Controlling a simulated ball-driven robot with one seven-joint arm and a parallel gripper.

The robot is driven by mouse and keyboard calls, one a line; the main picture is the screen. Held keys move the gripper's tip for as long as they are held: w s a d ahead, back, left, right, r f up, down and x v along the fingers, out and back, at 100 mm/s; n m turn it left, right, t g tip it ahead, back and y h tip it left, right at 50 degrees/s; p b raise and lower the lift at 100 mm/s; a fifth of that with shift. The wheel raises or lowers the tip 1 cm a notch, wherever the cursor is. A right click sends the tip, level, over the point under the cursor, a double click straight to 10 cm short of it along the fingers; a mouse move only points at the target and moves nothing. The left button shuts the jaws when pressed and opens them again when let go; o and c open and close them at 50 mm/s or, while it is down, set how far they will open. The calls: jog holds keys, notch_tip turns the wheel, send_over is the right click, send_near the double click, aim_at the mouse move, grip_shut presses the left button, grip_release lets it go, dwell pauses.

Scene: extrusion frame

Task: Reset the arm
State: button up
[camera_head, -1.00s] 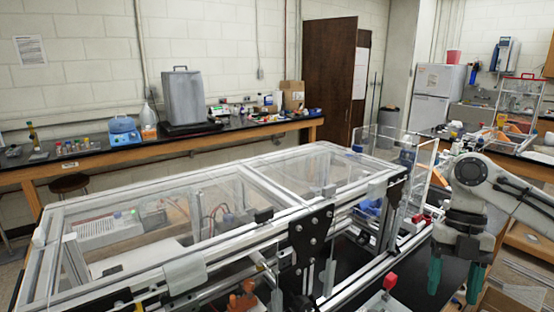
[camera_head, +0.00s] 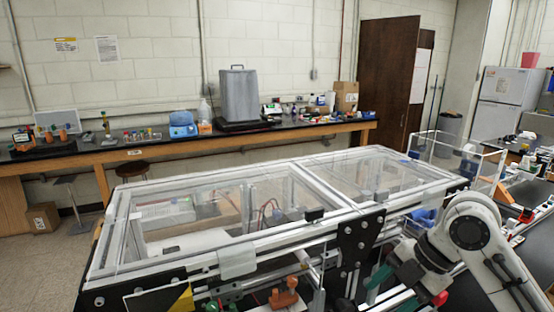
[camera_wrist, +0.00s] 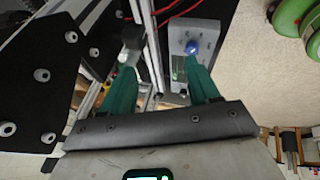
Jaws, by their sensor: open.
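My arm (camera_head: 470,225) is at the right of the head view, in front of the extrusion frame (camera_head: 240,265). My gripper (camera_head: 370,287) points left and down, close to the front rail and black bracket plate of the frame. Its green fingers also show in the wrist view (camera_wrist: 160,85), spread apart with nothing held between them. Whether a finger touches the frame cannot be told.
In the wrist view a black bolted plate (camera_wrist: 40,75) fills the left, and a grey box with a blue knob (camera_wrist: 192,50) lies beyond the fingertips. Clear panels (camera_head: 230,205) top the frame. A wall bench (camera_head: 180,147) stands behind.

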jog(key=a+f+m+t+y, duration=0.2)
jog(key=a+f+m, duration=0.1)
jog(key=a+m, duration=0.4)
jog(key=s+f+m, duration=0.2)
jog(key=s+a+f+m+t+h, duration=0.1)
jog(key=s+f+m, duration=0.1)
jog(key=f, duration=0.1)
jog(key=s+f+m+t, duration=0.1)
jog(key=s+f+m, duration=0.1)
jog(key=m, duration=0.1)
jog(key=shift+a+f+h, duration=0.25)
jog(key=shift+f+h, duration=0.1)
jog(key=shift+h, duration=0.05)
jog(key=s+d+f+m+h, duration=0.3)
jog(key=s+d+f+m, duration=0.2)
jog(key=s, duration=0.3)
jog(key=s+d+f+m+h, duration=0.3)
jog(key=s+d+f+m, duration=0.25)
jog(key=s, duration=0.35)
jog(key=s+f+g+b, duration=0.2)
jog(key=s+f+b, duration=0.2)
jog(key=f, duration=0.3)
jog(key=s+d+f+g+b, duration=0.1)
jog(key=s+f+g+b, duration=0.1)
jog(key=s+f+b, duration=0.3)
notch_tip(320, 180, down, 2)
jog(key=shift+s+d+g+b, duration=0.2)
jog(key=shift+g+b, duration=0.1)
jog(key=shift+b, duration=0.2)
